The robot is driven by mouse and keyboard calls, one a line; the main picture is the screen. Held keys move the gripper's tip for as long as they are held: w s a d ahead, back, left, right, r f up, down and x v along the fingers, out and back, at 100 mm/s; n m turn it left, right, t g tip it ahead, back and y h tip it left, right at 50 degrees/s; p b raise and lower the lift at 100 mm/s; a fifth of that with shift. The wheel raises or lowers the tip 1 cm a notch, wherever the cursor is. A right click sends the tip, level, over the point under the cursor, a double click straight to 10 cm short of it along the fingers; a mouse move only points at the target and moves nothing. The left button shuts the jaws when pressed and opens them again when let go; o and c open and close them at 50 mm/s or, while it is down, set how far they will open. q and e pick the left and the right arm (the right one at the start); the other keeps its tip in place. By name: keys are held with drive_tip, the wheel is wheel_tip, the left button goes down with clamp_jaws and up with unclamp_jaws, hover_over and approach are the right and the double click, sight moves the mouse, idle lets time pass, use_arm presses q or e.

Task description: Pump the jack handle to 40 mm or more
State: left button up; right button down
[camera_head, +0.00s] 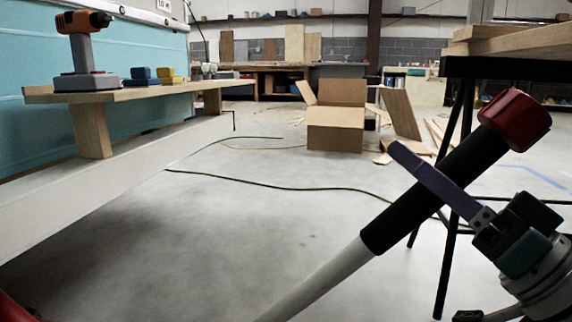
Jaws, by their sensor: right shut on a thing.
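The jack handle is a long pale grey pole (322,281) with a black grip (425,205) and a red cap (515,118) at its upper end. It leans up from the bottom middle toward the right. My right gripper (437,185) is shut on the black grip, with one purple finger across it. The other finger is hidden. The lower end of the handle and the jack itself are out of the frame or hidden. My left gripper is not in view.
A wooden shelf (130,96) on the camper's side at left holds an orange drill (82,38) and small boxes. A table (515,40) with black legs stands at right behind the handle. An open cardboard box (336,128) stands farther back. The middle floor is clear except for thin cables.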

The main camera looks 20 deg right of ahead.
drive_tip(key=shift+d+f+h, duration=0.1)
drive_tip(key=shift+f+h, duration=0.2)
drive_tip(key=shift+f, duration=0.25)
drive_tip(key=c, duration=0.8)
unclamp_jaws()
drive_tip(key=shift+d, duration=0.1)
drive_tip(key=o, duration=0.3)
drive_tip(key=shift+s+d+r, duration=0.1)
drive_tip(key=shift+s+d, duration=0.05)
drive_tip(key=shift+s, duration=0.05)
drive_tip(key=shift+o, duration=0.2)
drive_tip(key=shift+r, duration=0.1)
drive_tip(key=p+v, duration=0.2)
drive_tip(key=v, duration=0.8)
